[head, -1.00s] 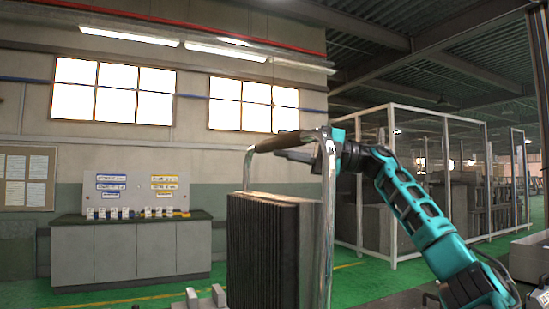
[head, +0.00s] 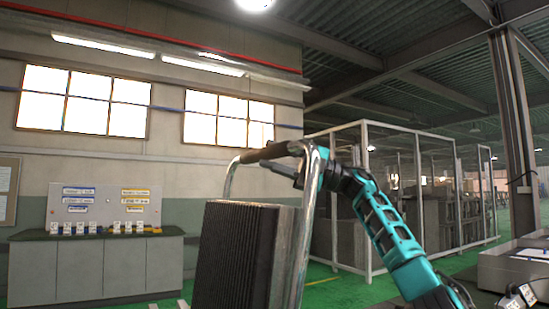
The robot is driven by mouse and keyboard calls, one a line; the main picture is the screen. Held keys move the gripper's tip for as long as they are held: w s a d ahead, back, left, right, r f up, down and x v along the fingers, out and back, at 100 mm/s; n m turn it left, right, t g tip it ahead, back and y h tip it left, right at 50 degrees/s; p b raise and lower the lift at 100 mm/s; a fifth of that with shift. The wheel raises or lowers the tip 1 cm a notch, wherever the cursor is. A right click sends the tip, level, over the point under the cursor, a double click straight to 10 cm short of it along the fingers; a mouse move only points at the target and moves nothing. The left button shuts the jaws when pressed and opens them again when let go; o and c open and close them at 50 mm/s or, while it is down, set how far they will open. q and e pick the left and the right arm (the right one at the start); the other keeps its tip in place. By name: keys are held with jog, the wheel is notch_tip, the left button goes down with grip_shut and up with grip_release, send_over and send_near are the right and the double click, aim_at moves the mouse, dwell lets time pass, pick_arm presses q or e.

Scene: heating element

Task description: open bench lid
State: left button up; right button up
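A chrome tubular frame (head: 304,235) with a brown grip bar (head: 266,152) stands up in front of me, and I take it for the lid's handle. A dark ribbed block (head: 240,255) stands upright between its two legs. The lid panel itself is not clearly seen. My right gripper (head: 282,170) is at the right end of the grip bar, just under and behind it. Its fingers are small and partly hidden by the bar and chrome leg, so I cannot tell whether they are closed on it. My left gripper is not in view.
A grey cabinet (head: 95,268) with several small labelled items on top stands by the left wall. A white-framed cage (head: 365,190) stands behind my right arm. A grey tray-like table (head: 515,265) is at the right edge. Green floor (head: 320,290) shows between them.

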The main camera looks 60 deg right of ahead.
jog(key=o, duration=0.3)
jog(key=shift+s+d, duration=0.1)
jog(key=shift+o, duration=0.5)
jog(key=b+v, duration=0.4)
jog(key=v, duration=0.8)
jog(key=shift+s+d+f, duration=0.15)
jog(key=shift+s+d, duration=0.05)
jog(key=shift+s, duration=0.1)
